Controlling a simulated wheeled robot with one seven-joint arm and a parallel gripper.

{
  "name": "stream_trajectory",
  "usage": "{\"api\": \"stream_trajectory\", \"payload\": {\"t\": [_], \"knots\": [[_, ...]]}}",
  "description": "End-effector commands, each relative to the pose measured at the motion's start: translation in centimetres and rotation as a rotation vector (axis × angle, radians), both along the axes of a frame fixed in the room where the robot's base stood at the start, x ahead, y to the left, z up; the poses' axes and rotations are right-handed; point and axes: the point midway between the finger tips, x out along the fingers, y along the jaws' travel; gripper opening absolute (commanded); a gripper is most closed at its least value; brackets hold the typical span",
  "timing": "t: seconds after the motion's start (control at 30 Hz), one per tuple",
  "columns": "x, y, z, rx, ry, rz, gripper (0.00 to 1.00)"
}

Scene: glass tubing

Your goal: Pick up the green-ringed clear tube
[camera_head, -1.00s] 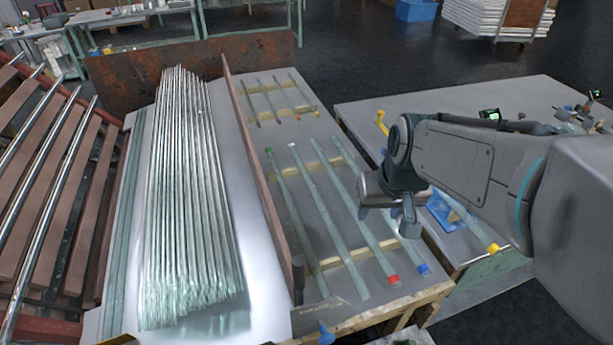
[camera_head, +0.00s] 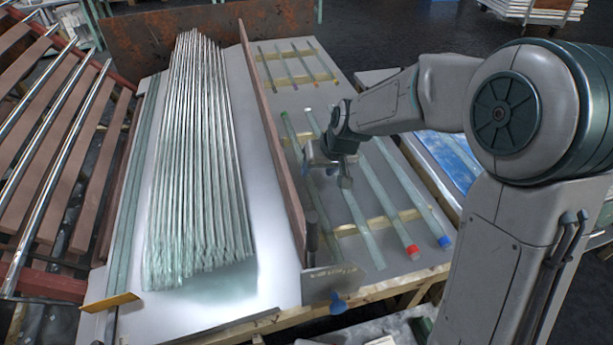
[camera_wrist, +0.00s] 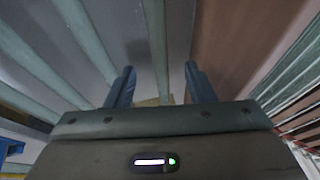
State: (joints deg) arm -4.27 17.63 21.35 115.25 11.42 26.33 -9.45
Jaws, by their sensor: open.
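The green-ringed clear tube (camera_head: 292,131) lies on the near rack, closest to the brown divider, with its green ring at the far end. My gripper (camera_head: 328,170) is open above the rack and hides the middle of this tube. In the wrist view, a clear tube (camera_wrist: 157,45) runs between the two blue fingers of my gripper (camera_wrist: 162,88). It is the tube nearest the brown divider, but its ring is out of view there. I cannot tell whether the fingers reach down to its level.
A white-ringed tube (camera_head: 367,246), a red-ringed tube (camera_head: 396,227) and a blue-ringed tube (camera_head: 411,193) lie to the right. The brown divider (camera_head: 272,140) stands close on the left. Beyond it is a bundle of long glass tubes (camera_head: 195,150). Shorter tubes lie at the far end.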

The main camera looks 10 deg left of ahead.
Motion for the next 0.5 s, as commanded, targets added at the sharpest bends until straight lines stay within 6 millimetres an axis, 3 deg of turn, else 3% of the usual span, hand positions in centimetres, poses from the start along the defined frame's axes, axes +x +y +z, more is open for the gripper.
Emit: {"api": "stream_trajectory", "payload": {"t": [0.2,0.5], "knots": [[0.3,0.4,-1.4,-0.001,0.001,-0.001,0.49],[1.1,1.7,-5.1,-0.001,0.003,0.001,0.49]]}}
